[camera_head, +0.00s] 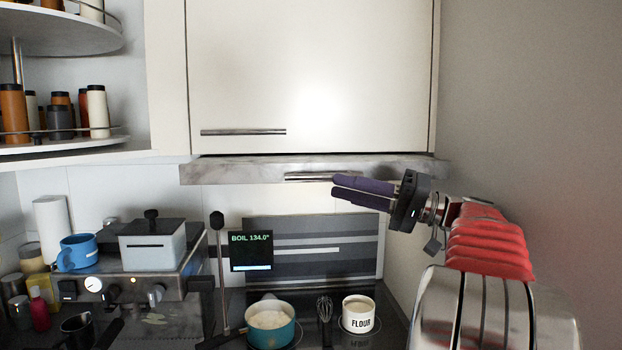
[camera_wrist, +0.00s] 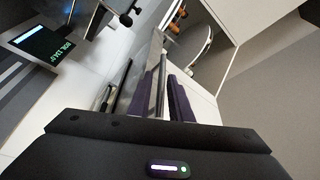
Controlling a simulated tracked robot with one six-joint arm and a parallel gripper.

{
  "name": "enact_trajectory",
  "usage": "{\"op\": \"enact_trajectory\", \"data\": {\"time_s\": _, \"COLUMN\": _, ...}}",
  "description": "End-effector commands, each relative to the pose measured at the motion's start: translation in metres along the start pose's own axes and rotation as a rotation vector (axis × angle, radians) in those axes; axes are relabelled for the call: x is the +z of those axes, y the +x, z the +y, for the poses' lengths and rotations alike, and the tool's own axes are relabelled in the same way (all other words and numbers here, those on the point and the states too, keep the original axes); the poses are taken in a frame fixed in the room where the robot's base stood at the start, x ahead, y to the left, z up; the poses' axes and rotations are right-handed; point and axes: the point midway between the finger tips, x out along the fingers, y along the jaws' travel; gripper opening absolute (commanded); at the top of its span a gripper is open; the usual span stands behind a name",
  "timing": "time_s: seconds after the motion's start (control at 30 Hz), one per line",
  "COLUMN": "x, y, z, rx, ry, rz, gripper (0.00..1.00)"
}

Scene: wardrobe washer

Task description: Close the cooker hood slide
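The cooker hood slide (camera_head: 235,173) is a grey, streaked front strip under the white wall cabinet. It sticks out forward of the cabinet door. Its thin metal handle (camera_head: 308,177) is at the middle of the strip. My gripper (camera_head: 334,186) comes in from the right, its purple fingers lying close together. The fingertips are at or just in front of the handle's right end; I cannot tell whether they touch.
The white cabinet door (camera_head: 310,75) is above. Below stand a teal pot (camera_head: 270,325), a flour mug (camera_head: 358,314) and a boil display (camera_head: 250,252). A coffee machine (camera_head: 135,290) is at left, corner shelves (camera_head: 60,141) upper left. A bare wall (camera_head: 540,100) is at right.

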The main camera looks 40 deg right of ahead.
Motion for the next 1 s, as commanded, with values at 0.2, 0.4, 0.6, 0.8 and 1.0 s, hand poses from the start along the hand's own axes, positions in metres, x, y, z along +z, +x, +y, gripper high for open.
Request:
{"op": "enact_trajectory", "data": {"time_s": 0.2, "x": -0.005, "y": -0.008, "z": -0.003, "rx": -0.016, "ry": -0.017, "rz": 0.015, "gripper": 0.19}}
{"op": "enact_trajectory", "data": {"time_s": 0.4, "x": -0.005, "y": -0.007, "z": -0.003, "rx": -0.015, "ry": -0.016, "rz": 0.013, "gripper": 0.19}}
{"op": "enact_trajectory", "data": {"time_s": 0.6, "x": -0.005, "y": 0.002, "z": -0.003, "rx": -0.016, "ry": -0.015, "rz": 0.012, "gripper": 0.19}}
{"op": "enact_trajectory", "data": {"time_s": 0.8, "x": -0.005, "y": 0.026, "z": -0.004, "rx": -0.016, "ry": -0.015, "rz": 0.010, "gripper": 0.19}}
{"op": "enact_trajectory", "data": {"time_s": 1.0, "x": -0.005, "y": 0.053, "z": -0.004, "rx": -0.016, "ry": -0.015, "rz": 0.010, "gripper": 0.19}}
